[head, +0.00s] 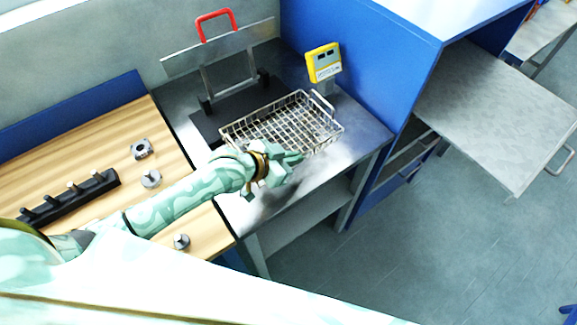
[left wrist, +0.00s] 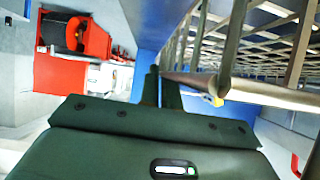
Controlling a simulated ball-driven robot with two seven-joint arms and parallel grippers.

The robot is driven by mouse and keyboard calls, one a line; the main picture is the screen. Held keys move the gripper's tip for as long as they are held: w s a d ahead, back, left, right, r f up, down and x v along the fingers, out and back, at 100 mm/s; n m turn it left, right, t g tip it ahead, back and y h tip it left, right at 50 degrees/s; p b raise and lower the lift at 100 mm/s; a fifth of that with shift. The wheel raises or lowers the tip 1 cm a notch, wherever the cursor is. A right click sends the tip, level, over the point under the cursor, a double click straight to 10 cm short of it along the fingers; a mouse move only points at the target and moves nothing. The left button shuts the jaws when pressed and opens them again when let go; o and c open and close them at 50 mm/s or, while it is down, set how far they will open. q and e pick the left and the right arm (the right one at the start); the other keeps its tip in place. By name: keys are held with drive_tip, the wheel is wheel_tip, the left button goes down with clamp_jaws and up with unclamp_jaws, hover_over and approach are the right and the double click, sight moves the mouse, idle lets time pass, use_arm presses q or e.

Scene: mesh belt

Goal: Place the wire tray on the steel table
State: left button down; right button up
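The wire tray (head: 287,120) is a pale metal mesh basket with a looped handle at its right end. In the head view it is over the steel table (head: 355,122); whether it rests on it or hangs just above, I cannot tell. My left gripper (head: 290,158) is at the tray's near side. In the left wrist view its fingers (left wrist: 160,88) are close together at a rod of the tray (left wrist: 260,94), and look shut on it. The contact is partly hidden. My right gripper is not in view.
A black plate with an upright metal panel and red handle (head: 215,22) stands behind the tray. A yellow scale display (head: 323,62) is at the back right, beside a blue cabinet (head: 370,60). A wooden bench (head: 95,150) with small metal parts is at left.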

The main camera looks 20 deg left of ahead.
use_arm(q)
drive_tip(key=f, duration=0.1)
drive_tip(key=a+f+b, duration=0.1)
drive_tip(key=f, duration=0.1)
drive_tip(key=shift+a+f, duration=0.1)
drive_tip(key=shift+f, duration=0.45)
drive_tip(key=c, duration=1.6)
unclamp_jaws()
drive_tip(key=shift+f, duration=0.1)
